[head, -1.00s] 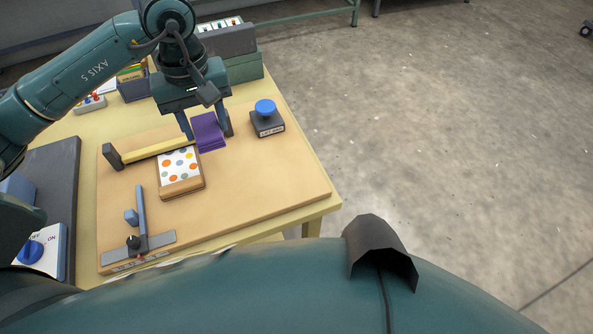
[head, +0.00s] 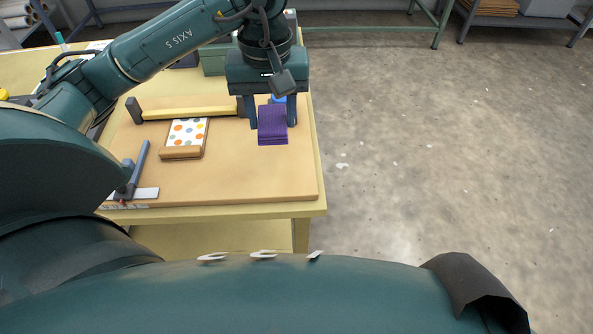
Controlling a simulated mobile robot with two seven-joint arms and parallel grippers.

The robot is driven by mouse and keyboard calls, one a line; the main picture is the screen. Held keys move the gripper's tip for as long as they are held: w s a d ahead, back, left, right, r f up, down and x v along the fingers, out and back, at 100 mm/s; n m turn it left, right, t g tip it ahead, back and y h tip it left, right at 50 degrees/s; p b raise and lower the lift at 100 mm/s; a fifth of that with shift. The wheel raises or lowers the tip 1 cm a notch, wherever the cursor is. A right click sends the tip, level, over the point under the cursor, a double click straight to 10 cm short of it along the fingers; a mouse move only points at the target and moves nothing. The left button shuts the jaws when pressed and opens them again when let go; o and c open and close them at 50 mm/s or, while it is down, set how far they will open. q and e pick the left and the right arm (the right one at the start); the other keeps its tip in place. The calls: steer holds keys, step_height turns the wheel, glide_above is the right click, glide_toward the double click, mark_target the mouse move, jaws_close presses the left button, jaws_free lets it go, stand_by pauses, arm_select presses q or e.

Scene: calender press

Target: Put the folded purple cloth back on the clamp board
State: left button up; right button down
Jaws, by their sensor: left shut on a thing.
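The folded purple cloth (head: 272,132) is between the two fingers of my left gripper (head: 271,124), near the right side of the large tan board (head: 235,185). My left gripper points down and is shut on the cloth. I cannot tell whether the cloth touches the board or hangs just above it. A yellow bar (head: 190,112) with dark ends lies across the back of the board, left of the gripper. A small wooden block with a dotted white sheet (head: 187,132) sits in front of the bar. My right gripper is not in view.
A blue knob (head: 279,99) shows partly behind the gripper. A blue-grey lever (head: 140,162) stands at the board's front left. The board's front right is bare. A green box (head: 214,62) stands behind the board. The floor to the right is clear.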

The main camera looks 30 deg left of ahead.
arm_select(q)
steer(key=shift+d, duration=0.4)
steer(key=shift+f+b, duration=0.7)
steer(key=shift+f, duration=4.45)
steer(key=o, duration=0.9)
steer(key=shift+r, duration=0.1)
step_height(320, 180, up, 12)
steer(key=shift+r+p, duration=0.1)
steer(key=shift+p, duration=0.7)
steer(key=shift+s, duration=0.1)
